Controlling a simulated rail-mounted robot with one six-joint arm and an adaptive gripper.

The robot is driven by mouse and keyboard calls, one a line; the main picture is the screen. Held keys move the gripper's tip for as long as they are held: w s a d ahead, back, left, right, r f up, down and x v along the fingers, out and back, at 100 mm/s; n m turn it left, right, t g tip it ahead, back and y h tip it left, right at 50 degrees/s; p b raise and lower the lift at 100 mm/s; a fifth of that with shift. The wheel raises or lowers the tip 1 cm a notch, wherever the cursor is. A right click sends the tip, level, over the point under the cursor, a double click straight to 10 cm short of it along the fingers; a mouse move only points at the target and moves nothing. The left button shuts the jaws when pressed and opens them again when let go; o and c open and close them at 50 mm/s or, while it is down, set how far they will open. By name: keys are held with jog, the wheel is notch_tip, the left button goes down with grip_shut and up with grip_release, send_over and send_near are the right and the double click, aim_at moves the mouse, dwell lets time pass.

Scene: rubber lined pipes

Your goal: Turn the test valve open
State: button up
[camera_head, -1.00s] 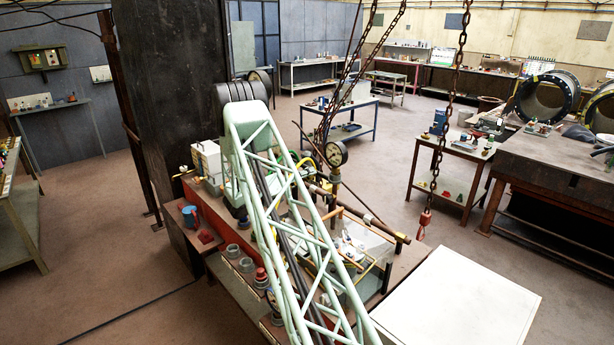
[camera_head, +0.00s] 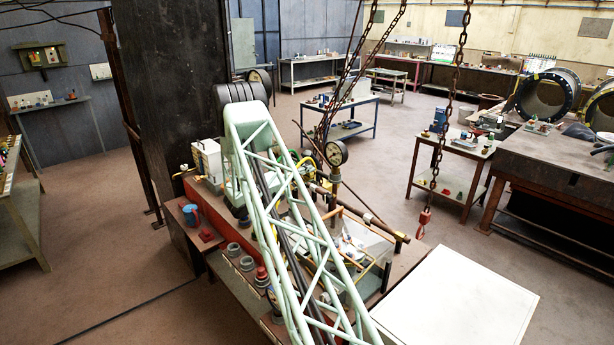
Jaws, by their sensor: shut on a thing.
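My green lattice arm (camera_head: 290,230) crosses the middle of the view, rising from the bottom edge to a dark elbow joint. A lower link goes down behind it onto the bench. My gripper cannot be made out; the lattice and bench clutter cover that area. I cannot pick out the test valve for sure. A round pressure gauge (camera_head: 335,153) stands on an upright pipe at the back of the bench. A yellow hose (camera_head: 303,172) curves near it.
A white panel (camera_head: 460,300) lies at the front right. A chain with a red hook (camera_head: 424,218) hangs right of the bench. Open floor lies left.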

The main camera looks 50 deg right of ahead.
jog(key=o, duration=0.9)
jog(key=shift+a, duration=0.2)
jog(key=shift+v, duration=5.8)
